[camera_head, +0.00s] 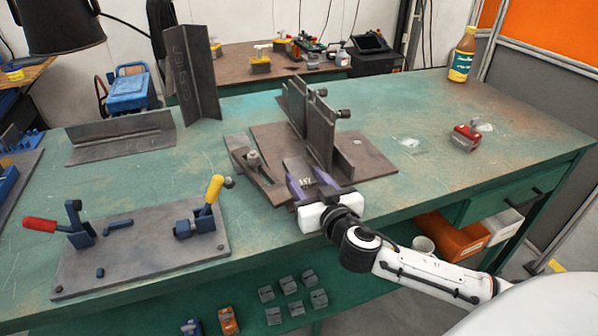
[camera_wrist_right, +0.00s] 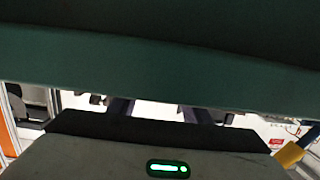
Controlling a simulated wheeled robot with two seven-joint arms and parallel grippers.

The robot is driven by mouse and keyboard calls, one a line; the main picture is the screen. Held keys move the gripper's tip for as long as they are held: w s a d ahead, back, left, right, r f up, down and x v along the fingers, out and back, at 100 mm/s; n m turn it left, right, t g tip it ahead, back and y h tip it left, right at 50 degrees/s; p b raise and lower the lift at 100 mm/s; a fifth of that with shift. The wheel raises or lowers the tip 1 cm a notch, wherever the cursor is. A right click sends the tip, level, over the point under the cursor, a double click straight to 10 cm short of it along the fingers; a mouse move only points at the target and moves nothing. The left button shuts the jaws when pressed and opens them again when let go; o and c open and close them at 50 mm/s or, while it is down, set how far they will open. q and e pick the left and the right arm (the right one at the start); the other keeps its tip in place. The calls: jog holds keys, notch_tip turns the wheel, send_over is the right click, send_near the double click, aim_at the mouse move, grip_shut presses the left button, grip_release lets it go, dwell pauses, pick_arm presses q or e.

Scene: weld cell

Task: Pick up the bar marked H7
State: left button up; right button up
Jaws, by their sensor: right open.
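A short dark grey bar (camera_head: 297,165) with a small pale marking, apparently H7, lies at the front of the brown fixture plate (camera_head: 372,165) in the head view. My right gripper (camera_head: 305,177) reaches in from the lower right, its two purple-blue fingers apart on either side of the marked bar. I cannot tell whether either finger touches it. In the right wrist view the fingers (camera_wrist_right: 158,112) show only partly, and the bar cannot be made out. My left gripper is out of view.
Upright dark plates (camera_head: 318,128) stand on the fixture just behind the bar. A slanted dark piece (camera_head: 258,175) lies to its left. A clamp board (camera_head: 150,262) with red and yellow handles is at front left. The green tabletop (camera_head: 455,115) is mostly clear at right.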

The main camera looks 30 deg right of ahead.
aim_at(299, 170)
jog(key=shift+x, duration=1.5)
jog(key=shift+c, duration=0.5)
grip_shut()
jog(key=shift+r, duration=0.15)
